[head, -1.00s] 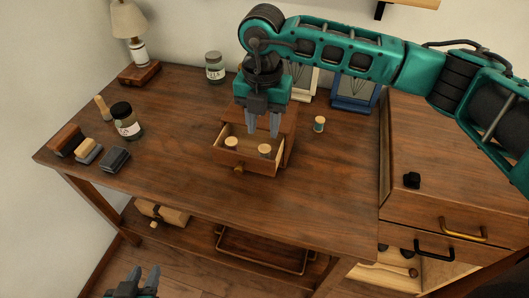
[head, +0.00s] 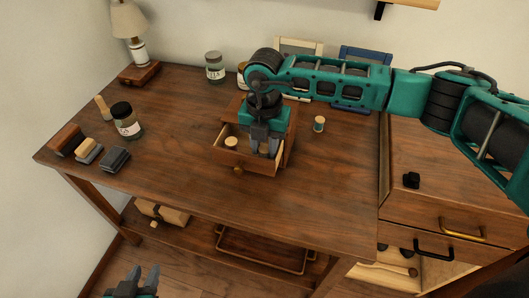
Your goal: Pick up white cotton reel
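A small wooden drawer (head: 247,165) stands open at the front of a little wooden box on the table. Inside it are two reels with pale wooden tops, a left reel (head: 231,142) and a right reel (head: 264,149). Their thread is mostly hidden, so I cannot tell which is white. My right gripper (head: 264,154) points down into the drawer, with its fingers on either side of the right reel. Whether they press on it is not clear. My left gripper (head: 142,275) is open and empty at the bottom left, away from the table.
A reel with green thread (head: 319,124) stands on the table right of the box. A dark-lidded jar (head: 126,120), brushes or blocks (head: 88,150) and a lamp (head: 131,30) are at the left. Picture frames (head: 356,100) stand behind. The table front is clear.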

